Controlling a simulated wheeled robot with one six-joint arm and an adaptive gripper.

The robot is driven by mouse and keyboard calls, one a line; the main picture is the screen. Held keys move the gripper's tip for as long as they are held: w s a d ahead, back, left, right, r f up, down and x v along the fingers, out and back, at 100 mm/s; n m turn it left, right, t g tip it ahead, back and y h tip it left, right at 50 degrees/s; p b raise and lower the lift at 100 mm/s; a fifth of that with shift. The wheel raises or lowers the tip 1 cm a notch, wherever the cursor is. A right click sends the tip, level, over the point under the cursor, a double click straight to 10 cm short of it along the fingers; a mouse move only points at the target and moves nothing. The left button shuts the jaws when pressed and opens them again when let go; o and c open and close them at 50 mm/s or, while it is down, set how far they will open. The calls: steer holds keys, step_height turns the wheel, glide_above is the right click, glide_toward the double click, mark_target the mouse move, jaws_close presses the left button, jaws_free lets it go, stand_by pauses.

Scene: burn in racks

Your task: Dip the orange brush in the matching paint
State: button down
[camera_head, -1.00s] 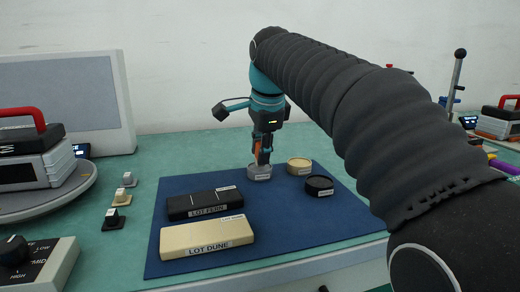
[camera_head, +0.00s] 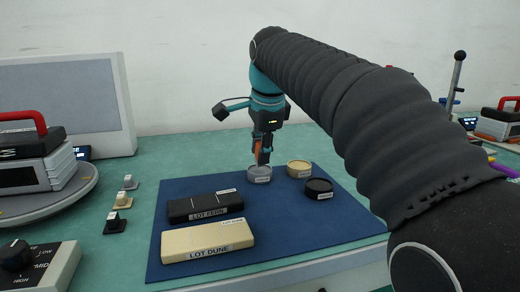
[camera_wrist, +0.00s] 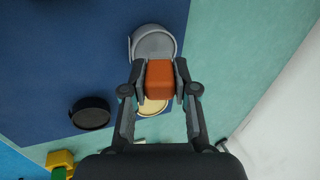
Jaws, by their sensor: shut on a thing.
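My gripper (camera_head: 263,158) is shut on the orange brush (camera_wrist: 160,79), which shows as an orange block between the fingertips. It also shows in the head view (camera_head: 258,150), pointing down at the grey paint pot (camera_head: 260,175). Whether its tip touches the paint is hidden. The grey pot also shows in the wrist view (camera_wrist: 154,40), just beyond the fingers. The tan pot (camera_head: 299,169) stands to its right, and the black pot (camera_head: 319,189) stands nearer, to the right. In the wrist view the tan pot (camera_wrist: 152,107) is partly behind the brush and fingers.
A black block labelled LOT FERN (camera_head: 205,206) and a cream block labelled LOT DUNE (camera_head: 207,240) lie on the blue mat (camera_head: 290,228). Small switch-like pieces (camera_head: 123,200) stand left of the mat. A device with a red handle (camera_head: 32,155) is at far left.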

steer(key=shift+r+p, duration=1.7)
steer(key=shift+r, duration=0.25)
steer(key=shift+r+p, duration=0.4)
steer(key=shift+r, duration=0.65)
